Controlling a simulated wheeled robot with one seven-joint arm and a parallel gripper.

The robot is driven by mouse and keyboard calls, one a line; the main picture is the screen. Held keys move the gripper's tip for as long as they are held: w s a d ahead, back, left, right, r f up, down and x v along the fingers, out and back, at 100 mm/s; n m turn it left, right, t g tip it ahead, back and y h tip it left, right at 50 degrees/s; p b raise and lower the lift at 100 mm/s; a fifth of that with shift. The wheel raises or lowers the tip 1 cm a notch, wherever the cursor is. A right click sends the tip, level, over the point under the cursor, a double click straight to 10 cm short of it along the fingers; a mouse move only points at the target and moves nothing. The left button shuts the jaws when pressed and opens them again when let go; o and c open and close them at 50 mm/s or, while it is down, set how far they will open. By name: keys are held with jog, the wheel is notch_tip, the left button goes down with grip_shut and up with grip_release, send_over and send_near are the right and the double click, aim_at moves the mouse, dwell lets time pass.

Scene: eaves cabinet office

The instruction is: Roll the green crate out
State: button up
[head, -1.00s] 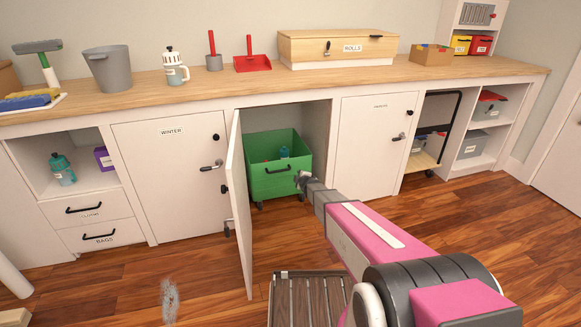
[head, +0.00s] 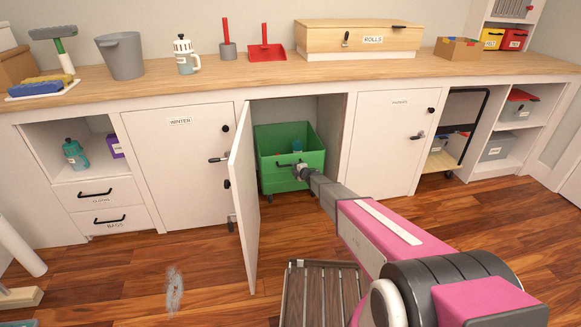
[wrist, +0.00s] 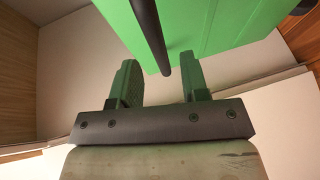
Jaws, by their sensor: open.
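The green crate (head: 270,141) stands on small castors inside an open cabinet bay, with a few items in it, one of them a blue bottle. The cabinet door (head: 244,205) is swung open on the left of the bay. My gripper (head: 299,172) is at the crate's front, near its dark handle, which it partly hides. In the wrist view my gripper (wrist: 160,82) is open. The crate's dark handle bar (wrist: 151,30) crosses the upper middle of that view, running down toward the gap between the fingers. The green crate wall (wrist: 220,25) lies beyond.
A slatted wooden platform (head: 325,293) is on the floor below my arm. A grey fuzzy patch (head: 174,290) lies on the floor at lower left. Closed cabinet doors flank the bay. Bare wood floor (head: 215,265) lies in front.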

aim_at(288, 158)
jog(key=x, duration=0.4)
jog(key=shift+w, duration=0.1)
jog(key=shift+c, duration=0.3)
